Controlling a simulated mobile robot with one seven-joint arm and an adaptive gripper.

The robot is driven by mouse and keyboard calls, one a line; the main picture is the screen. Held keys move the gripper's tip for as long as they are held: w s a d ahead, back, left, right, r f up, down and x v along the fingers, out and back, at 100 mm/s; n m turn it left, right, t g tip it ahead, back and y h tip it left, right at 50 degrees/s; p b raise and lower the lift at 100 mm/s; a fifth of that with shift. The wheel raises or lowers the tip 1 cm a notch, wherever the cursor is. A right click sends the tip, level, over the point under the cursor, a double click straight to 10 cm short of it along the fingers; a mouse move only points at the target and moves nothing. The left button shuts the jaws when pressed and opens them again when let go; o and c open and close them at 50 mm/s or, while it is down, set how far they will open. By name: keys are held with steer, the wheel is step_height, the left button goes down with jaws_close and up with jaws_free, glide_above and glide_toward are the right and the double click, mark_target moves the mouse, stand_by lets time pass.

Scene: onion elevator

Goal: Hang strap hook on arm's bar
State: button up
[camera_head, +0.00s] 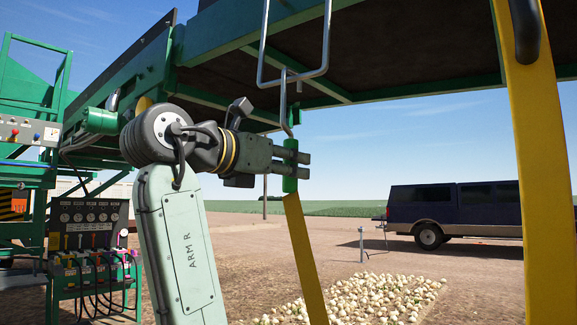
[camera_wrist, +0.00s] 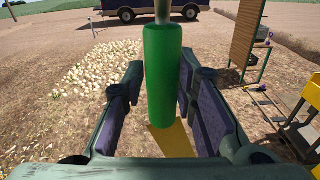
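The strap hook has a green handle (camera_head: 290,184), a thin metal hook (camera_head: 283,103) above it and a yellow strap (camera_head: 304,258) below. The hook's top overlaps the lower rung of the grey metal bar (camera_head: 305,76) under the elevator arm; I cannot tell whether it rests over it. My gripper (camera_head: 299,165) is at the handle, with a finger across its middle. In the wrist view the upright green handle (camera_wrist: 162,80) stands between the two spread fingers, with a gap at the left finger. The gripper looks open around it. The hook's top is out of the wrist view.
The green elevator frame (camera_head: 420,85) is overhead. A control stand (camera_head: 90,225) is at the left. An onion pile (camera_head: 365,298) and a dark van (camera_head: 455,210) lie beyond.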

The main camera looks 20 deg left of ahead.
steer(key=o, duration=0.4)
steer(key=shift+c, duration=0.2)
